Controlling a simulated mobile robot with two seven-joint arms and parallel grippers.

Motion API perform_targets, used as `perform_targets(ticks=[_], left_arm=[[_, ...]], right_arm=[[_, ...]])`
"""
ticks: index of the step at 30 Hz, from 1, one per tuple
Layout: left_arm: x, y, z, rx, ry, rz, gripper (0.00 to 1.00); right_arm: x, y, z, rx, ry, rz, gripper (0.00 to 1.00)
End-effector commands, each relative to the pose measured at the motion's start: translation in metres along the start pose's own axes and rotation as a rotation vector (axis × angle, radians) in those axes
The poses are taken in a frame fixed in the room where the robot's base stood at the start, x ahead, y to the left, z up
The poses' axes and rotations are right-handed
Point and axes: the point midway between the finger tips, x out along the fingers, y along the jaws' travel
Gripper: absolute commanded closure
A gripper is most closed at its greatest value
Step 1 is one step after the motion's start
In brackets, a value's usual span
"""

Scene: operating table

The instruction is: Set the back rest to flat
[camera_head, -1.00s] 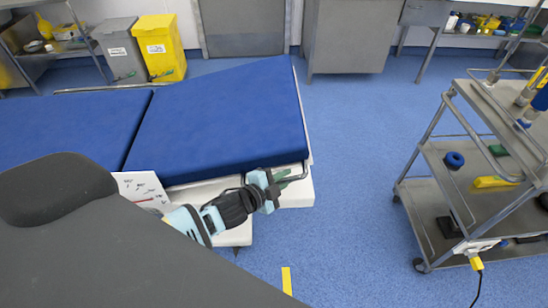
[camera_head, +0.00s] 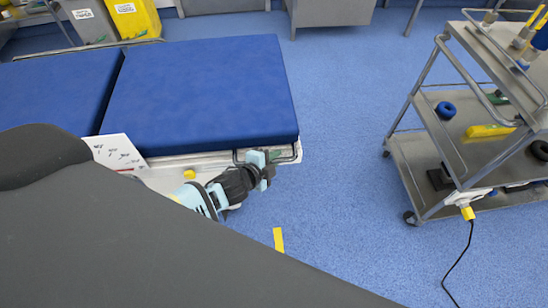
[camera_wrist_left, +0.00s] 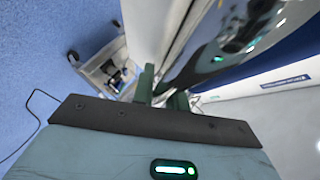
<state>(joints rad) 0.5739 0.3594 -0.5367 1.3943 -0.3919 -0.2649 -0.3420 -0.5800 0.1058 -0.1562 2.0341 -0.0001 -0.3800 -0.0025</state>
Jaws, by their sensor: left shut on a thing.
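The operating table has blue padded sections. The back rest (camera_head: 200,95) is the right-hand section and now looks about level with the section to its left (camera_head: 55,90). A metal rail (camera_head: 288,157) runs along its near right corner. My left gripper (camera_head: 266,166) is at that rail, on the near side of the back rest, and is shut on it. In the left wrist view the green fingers (camera_wrist_left: 163,88) are beside a shiny metal bar (camera_wrist_left: 228,40) that partly hides the grip. My right gripper is not in view.
A card with writing (camera_head: 115,153) is at the table's near side. A metal trolley (camera_head: 440,150) with several items stands at the right, its cable (camera_head: 460,260) on the floor. Blue floor (camera_head: 340,120) is clear between table and trolley. Bins (camera_head: 135,18) stand at the back left.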

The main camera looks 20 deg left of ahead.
Motion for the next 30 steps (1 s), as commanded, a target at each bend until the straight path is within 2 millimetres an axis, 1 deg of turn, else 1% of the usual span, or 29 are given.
perform_targets(ticks=[1,2,6,16,20,23,30], left_arm=[[-0.001,0.014,0.006,0.0,-0.016,0.024,1.0],[-0.001,0.014,0.006,0.0,-0.016,0.025,0.82],[-0.001,0.014,0.006,0.0,-0.015,0.024,0.64],[-0.001,0.008,0.004,-0.001,-0.01,0.015,0.64],[-0.006,0.008,0.004,-0.001,-0.009,0.014,0.64],[-0.018,0.007,0.004,0.0,-0.01,0.014,0.64],[-0.054,0.007,0.003,0.0,-0.01,0.015,0.64]], right_arm=[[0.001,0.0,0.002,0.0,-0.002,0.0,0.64],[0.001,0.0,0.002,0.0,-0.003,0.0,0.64],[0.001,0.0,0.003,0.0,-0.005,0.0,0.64],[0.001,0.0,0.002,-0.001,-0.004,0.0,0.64],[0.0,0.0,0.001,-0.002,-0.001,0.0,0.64],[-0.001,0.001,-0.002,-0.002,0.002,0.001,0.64],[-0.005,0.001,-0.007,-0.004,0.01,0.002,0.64]])
